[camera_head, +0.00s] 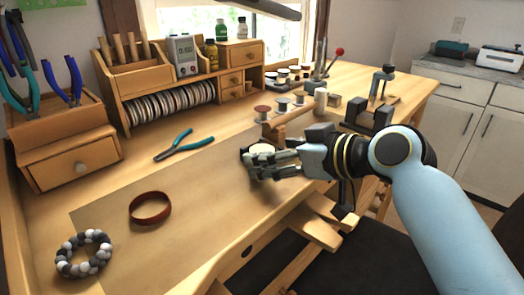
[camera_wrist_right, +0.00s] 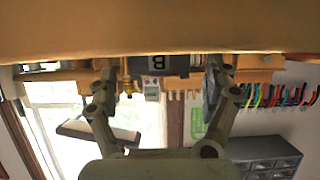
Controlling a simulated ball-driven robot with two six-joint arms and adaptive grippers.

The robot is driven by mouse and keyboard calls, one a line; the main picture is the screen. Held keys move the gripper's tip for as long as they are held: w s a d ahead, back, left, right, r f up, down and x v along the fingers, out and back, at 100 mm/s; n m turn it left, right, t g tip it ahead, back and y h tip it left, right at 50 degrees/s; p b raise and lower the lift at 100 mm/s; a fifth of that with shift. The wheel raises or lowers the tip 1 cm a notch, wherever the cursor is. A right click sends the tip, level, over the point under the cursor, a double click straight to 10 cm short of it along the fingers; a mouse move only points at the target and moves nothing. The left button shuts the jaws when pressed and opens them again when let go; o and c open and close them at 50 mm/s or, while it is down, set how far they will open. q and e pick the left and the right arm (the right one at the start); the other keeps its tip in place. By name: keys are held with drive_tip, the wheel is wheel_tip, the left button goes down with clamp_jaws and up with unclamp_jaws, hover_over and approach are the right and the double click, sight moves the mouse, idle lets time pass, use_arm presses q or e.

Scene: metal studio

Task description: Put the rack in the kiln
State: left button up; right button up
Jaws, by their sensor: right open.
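I cannot make out a kiln in either view, and I cannot tell which thing is the rack. My right gripper (camera_head: 258,162) reaches in from the right, low over the front middle of the workbench (camera_head: 215,175). It is open. A small pale round thing (camera_head: 262,149) shows just behind its fingers; I cannot tell whether they touch it. In the right wrist view, which is upside down, the two fingers (camera_wrist_right: 160,78) stand wide apart. A dark block marked B (camera_wrist_right: 156,64) shows in the gap, apparently farther off. My left gripper is not in view.
Pliers (camera_head: 186,146), a brown ring (camera_head: 150,208) and a beaded bracelet (camera_head: 84,253) lie on the bench. A wooden organizer (camera_head: 150,85) with a row of discs stands along the back. A dark vise-like tool (camera_head: 370,117) stands at right.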

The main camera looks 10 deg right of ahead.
drive_tip(key=shift+r, duration=0.1)
drive_tip(key=c, duration=1.4)
